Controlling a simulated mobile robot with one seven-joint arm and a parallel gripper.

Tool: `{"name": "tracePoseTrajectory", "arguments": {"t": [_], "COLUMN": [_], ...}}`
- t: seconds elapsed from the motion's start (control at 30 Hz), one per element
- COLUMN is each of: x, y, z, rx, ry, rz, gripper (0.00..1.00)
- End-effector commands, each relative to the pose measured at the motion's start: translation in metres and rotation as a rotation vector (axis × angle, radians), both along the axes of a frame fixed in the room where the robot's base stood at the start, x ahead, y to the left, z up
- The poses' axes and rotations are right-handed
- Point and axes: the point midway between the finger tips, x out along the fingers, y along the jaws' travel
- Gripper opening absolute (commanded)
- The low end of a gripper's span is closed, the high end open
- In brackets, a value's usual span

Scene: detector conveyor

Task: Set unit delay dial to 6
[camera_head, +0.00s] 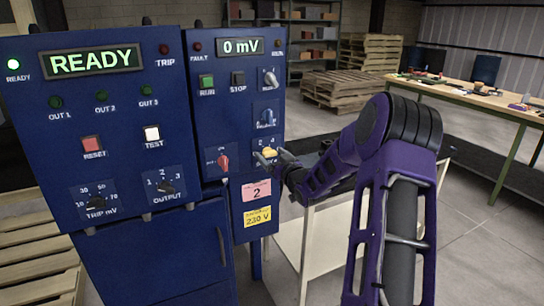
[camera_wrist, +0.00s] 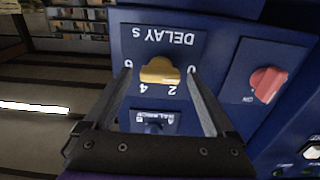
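The delay dial is a yellow knob (camera_wrist: 160,71) on a blue panel, seen upside down in the wrist view under the label "DELAY S". The numbers 2 and 4 are readable beside it, with a 6 at the left and a 0 at the right partly hidden by the fingers. The knob lies about crosswise between the fingers; I cannot tell which number it points to. My gripper (camera_wrist: 158,76) is open around the knob, with a gap on each side. In the head view the yellow knob (camera_head: 271,153) is partly covered by my gripper (camera_head: 272,161).
A red switch knob (camera_wrist: 268,83) sits beside the dial, and a blue ballerless-looking selector (camera_head: 265,116) is above it in the head view. The left cabinet (camera_head: 120,135) shows "READY". Pallets and a workbench are farther back.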

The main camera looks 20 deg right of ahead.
Motion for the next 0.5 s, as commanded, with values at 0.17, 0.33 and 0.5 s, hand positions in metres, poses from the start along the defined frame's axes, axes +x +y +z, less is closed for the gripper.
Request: {"name": "tracePoseTrajectory", "arguments": {"t": [0.17, 0.33, 0.5], "x": [-0.0003, -0.0003, -0.0004], "y": [-0.0001, -0.0001, -0.0001], "z": [0.0000, 0.0001, 0.0000], "rx": [0.000, 0.000, 0.000], "ry": [0.000, 0.000, 0.000], "rz": [0.000, 0.000, 0.000], "gripper": [0.58, 0.27, 0.04]}}
